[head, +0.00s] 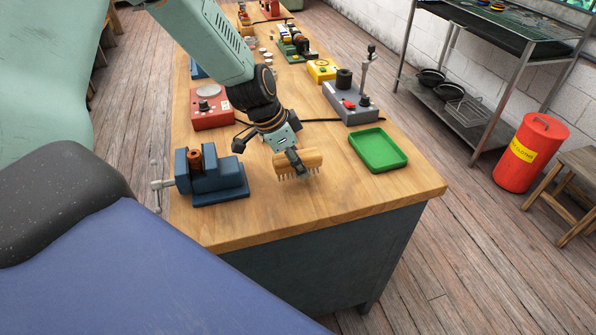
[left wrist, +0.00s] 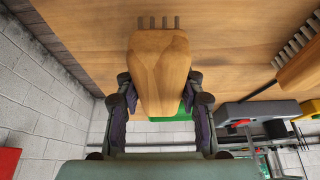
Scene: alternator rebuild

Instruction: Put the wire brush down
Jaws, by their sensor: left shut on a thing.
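The wire brush (head: 312,160) has a light wooden body and a row of dark bristles pointing down. My left gripper (head: 293,158) is shut on its wooden body, over the near part of the workbench. The bristles are at or just above the bench top; I cannot tell whether they touch. In the left wrist view the wooden body (left wrist: 158,65) is between the two fingers of the left gripper (left wrist: 160,95), with several bristle tips at its top end. Another bristled wooden piece (left wrist: 303,65) shows at the right edge of that view. My right gripper is not in view.
A blue vise (head: 215,178) stands left of the brush, a green tray (head: 378,165) to its right. A grey lever device (head: 350,103) and a red device (head: 210,108) stand behind. The wooden bench top (head: 350,195) is clear in front, up to its edge.

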